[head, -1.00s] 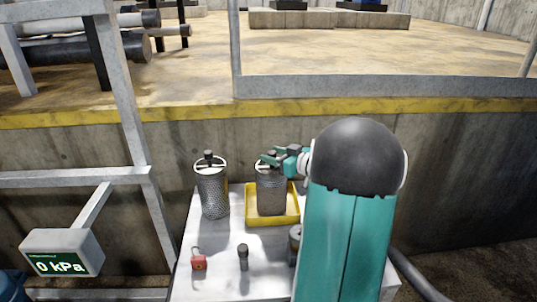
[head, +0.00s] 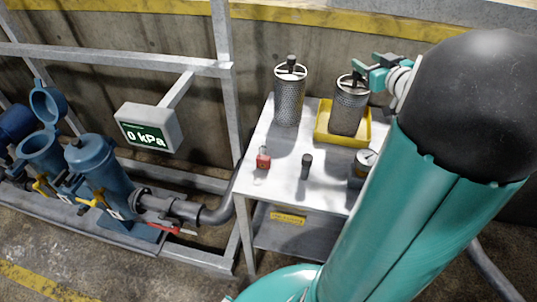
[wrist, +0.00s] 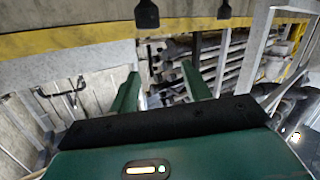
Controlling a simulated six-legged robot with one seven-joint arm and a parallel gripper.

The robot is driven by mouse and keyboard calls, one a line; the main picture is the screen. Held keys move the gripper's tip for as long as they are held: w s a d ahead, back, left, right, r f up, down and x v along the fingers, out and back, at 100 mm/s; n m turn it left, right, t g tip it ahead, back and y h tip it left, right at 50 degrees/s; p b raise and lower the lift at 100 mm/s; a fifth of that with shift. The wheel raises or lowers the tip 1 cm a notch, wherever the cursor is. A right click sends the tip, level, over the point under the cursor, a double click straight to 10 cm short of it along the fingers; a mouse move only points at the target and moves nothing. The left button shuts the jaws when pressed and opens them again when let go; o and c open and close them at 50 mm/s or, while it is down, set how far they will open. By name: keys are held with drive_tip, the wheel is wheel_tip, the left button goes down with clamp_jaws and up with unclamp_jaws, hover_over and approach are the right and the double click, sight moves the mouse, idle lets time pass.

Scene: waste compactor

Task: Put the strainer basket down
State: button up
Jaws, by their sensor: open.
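A perforated metal strainer basket (head: 349,112) with a dark top handle stands upright in a yellow tray (head: 322,137) on the metal table. My gripper (head: 362,72) is open beside the top of this basket, close to its handle. Whether a finger touches the handle cannot be told. In the wrist view the two green fingers of my gripper (wrist: 160,74) are spread, with no basket seen between them. A second similar basket (head: 289,100) stands upright on the table, left of the tray.
A red padlock (head: 263,157), a small dark-topped object (head: 306,166) and a round gauge (head: 366,159) are on the table (head: 283,172). Blue strainer housings (head: 103,172), one with its lid up, stand at left. A gauge display (head: 148,127) reads 0 kPa.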

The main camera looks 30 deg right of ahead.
drive_tip(key=w+a+r+m+g+h, duration=0.1)
drive_tip(key=a+r+g+h, duration=0.1)
drive_tip(key=a, duration=0.5)
drive_tip(key=w+a+r+m+g+h, duration=0.1)
drive_tip(key=a+r+m+h, duration=0.15)
drive_tip(key=a, duration=0.35)
drive_tip(key=s+a+f+n+g+y, duration=0.1)
drive_tip(key=s+a+f+g+y, duration=0.2)
drive_tip(key=s+a, duration=0.5)
drive_tip(key=s+a+f+n+g+y, duration=0.2)
drive_tip(key=s+a, duration=0.7)
drive_tip(key=a, duration=0.8)
wheel_tip(320, 180, down, 3)
drive_tip(key=shift+s+a+f+g+y, duration=0.2)
drive_tip(key=shift+s+a+g+y, duration=0.1)
drive_tip(key=shift+g+y, duration=0.75)
